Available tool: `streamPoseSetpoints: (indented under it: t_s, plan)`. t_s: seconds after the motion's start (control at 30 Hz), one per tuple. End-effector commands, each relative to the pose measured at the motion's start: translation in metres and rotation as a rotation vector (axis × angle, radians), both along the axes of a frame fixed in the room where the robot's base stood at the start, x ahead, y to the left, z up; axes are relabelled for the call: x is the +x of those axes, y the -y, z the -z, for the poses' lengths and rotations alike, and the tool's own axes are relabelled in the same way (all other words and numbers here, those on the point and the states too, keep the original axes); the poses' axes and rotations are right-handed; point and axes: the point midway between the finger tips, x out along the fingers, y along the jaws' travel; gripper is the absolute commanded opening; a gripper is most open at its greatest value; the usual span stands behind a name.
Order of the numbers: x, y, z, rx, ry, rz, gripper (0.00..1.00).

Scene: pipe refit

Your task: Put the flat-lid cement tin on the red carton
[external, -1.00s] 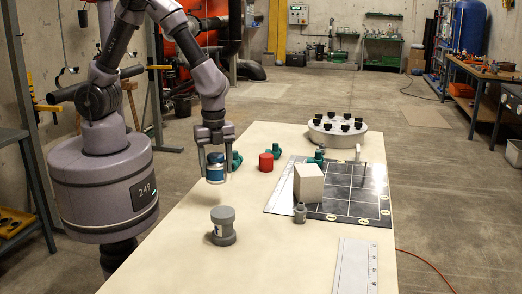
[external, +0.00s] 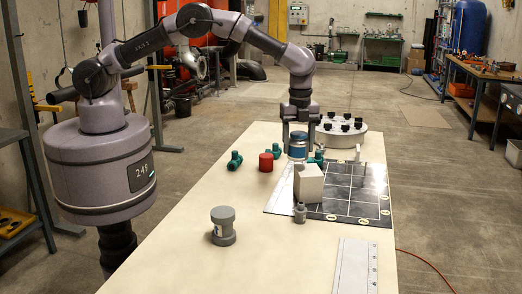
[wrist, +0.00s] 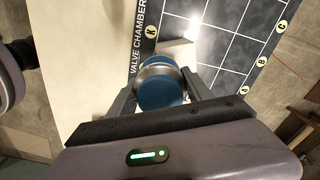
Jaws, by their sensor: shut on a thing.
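My gripper (external: 298,142) is shut on a blue tin with a pale metal band (external: 297,150), held upright above the table near the far edge of the dark gridded mat. In the wrist view the tin (wrist: 162,94) sits between the two fingers, its blue round end facing the camera. I see no carton that is clearly red; the red thing (external: 266,162) on the table looks like a short cylinder, left of the tin. A pale box (external: 308,184) stands on the mat in front of the tin, and its side also shows in the wrist view (wrist: 178,51).
The gridded mat (external: 352,190) lies on the pale table. Green pipe fittings (external: 235,160) stand around the red cylinder. A round flange with black knobs (external: 340,138) is behind the tin. A grey fitting (external: 223,226), a small grey bottle (external: 300,213) and a ruler (external: 356,264) lie nearer.

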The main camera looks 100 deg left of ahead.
Motion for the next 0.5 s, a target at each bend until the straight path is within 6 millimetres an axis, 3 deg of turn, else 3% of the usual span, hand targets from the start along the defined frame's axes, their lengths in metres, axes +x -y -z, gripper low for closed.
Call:
streamPoseSetpoints:
  t_s: [0.07, 0.23, 0.5]
  plan:
    - [0.007, -0.002, 0.001, 0.001, 0.002, 0.001, 0.01]
    - [0.006, -0.002, 0.035, 0.000, 0.000, 0.000, 0.01]
    - [0.007, -0.002, 0.036, 0.002, 0.004, 0.000, 0.01]
